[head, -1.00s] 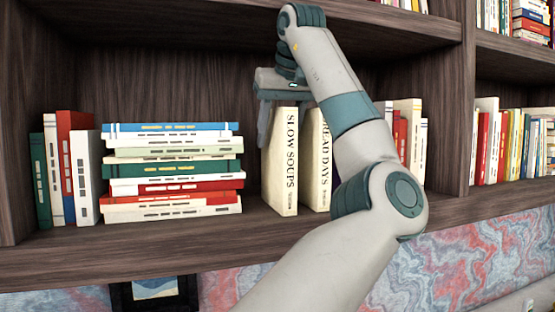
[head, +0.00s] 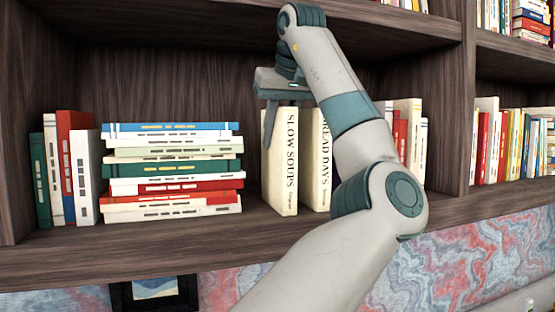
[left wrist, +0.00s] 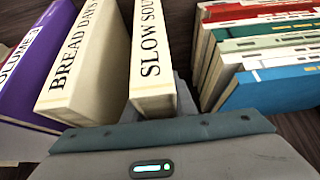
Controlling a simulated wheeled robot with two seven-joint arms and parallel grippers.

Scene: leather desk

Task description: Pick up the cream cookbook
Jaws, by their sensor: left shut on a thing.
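The cream cookbook "SLOW SOUPS" (head: 286,165) stands upright on the shelf; it also shows in the left wrist view (left wrist: 152,60). A second cream book, "BREAD DAYS" (head: 318,165), stands to its right in the head view; it also shows in the left wrist view (left wrist: 88,65). My left gripper (head: 281,125) reaches down from above and is shut on "SLOW SOUPS". One finger lies along the book's left side; the other is hidden in the head view. My right gripper is not in view.
A flat stack of books (head: 172,172) lies to the left, with a gap before the cookbook. A purple book (left wrist: 45,60) stands beyond "BREAD DAYS". The upper shelf board (head: 200,15) is close above my gripper.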

